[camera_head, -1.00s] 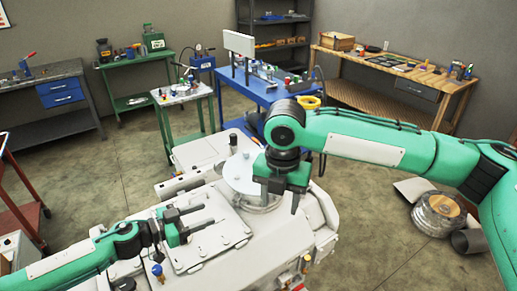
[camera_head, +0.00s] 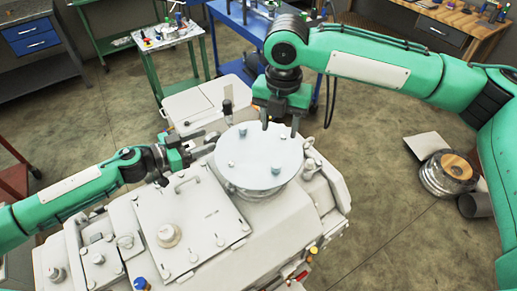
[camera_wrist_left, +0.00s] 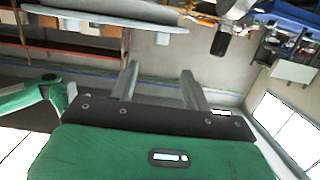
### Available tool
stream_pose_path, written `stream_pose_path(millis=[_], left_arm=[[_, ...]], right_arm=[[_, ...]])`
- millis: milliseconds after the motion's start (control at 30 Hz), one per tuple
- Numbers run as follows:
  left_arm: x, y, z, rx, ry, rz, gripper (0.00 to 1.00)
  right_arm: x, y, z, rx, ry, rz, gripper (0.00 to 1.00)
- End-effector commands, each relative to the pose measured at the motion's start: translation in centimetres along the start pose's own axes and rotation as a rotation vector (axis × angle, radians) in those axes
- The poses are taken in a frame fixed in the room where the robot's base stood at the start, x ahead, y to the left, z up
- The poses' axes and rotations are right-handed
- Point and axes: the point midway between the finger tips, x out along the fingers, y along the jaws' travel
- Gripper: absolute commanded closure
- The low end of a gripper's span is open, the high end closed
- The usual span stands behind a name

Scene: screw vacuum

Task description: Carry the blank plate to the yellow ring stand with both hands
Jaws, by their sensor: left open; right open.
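The blank plate (camera_head: 262,160) is a pale round disc with small knobs, lying on a round flange on top of the white machine (camera_head: 215,245). My left gripper (camera_head: 212,143) is open and empty just left of the plate's rim. In the left wrist view, the gripper (camera_wrist_left: 160,72) is open with nothing between its fingers, and a grey disc edge, likely the plate (camera_wrist_left: 110,14), shows at the top left. My right gripper (camera_head: 280,127) is open, pointing down over the plate's far edge; contact cannot be told. The yellow ring stand is not visible.
The machine's square lid (camera_head: 190,222) has a handle and knobs in front of the plate. A blue table (camera_head: 236,32) stands behind, with a small green-legged table (camera_head: 170,40) to its left.

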Motion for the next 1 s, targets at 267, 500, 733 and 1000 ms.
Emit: stream_pose_path(millis=[267, 500, 733, 1000], left_arm=[[3.3, 0.1, -0.2, 0.001, 0.004, 0.002, 0.51], [8.1, 0.1, -0.2, 0.001, 0.003, 0.002, 0.51], [11.8, 0.0, -0.1, 0.0, 0.001, 0.0, 0.51], [13.6, 0.0, 0.0, 0.0, 0.0, 0.0, 0.51]], right_arm=[[3.3, -0.1, 0.0, 0.0, 0.003, -0.003, 0.5], [8.0, -0.1, 0.0, 0.001, 0.002, -0.003, 0.5], [11.8, -0.1, 0.0, 0.001, 0.001, -0.001, 0.5], [13.7, -0.1, 0.0, 0.001, 0.0, -0.001, 0.5]])
